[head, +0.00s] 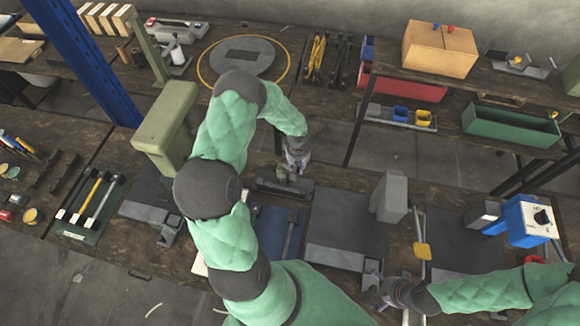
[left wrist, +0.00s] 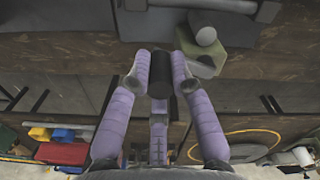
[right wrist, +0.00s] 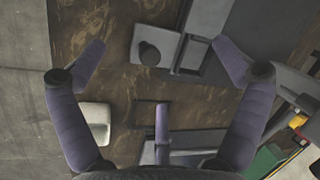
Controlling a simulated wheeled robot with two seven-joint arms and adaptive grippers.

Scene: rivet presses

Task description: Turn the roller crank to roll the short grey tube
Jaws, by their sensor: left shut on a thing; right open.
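The dark grey roller unit (head: 284,187) stands on the bench at the middle of the head view. My left gripper (head: 297,158) is just behind it, pointing down. In the left wrist view its fingers are shut on a dark upright cylinder (left wrist: 160,74), which looks like the crank's handle. An olive plate with a grey round end (left wrist: 204,34) shows beyond it; I cannot tell if this is the hub or part of the short grey tube. I cannot make out the tube surely in any view. My right gripper (right wrist: 160,50) is open and empty, low over the bench.
A grey press (head: 390,196) and a blue box with a dial (head: 528,220) stand to the right. An olive press (head: 165,125) is beside my left arm. Under my right gripper are a grey base with a dark round knob (right wrist: 150,54) and a small pale block (right wrist: 95,121).

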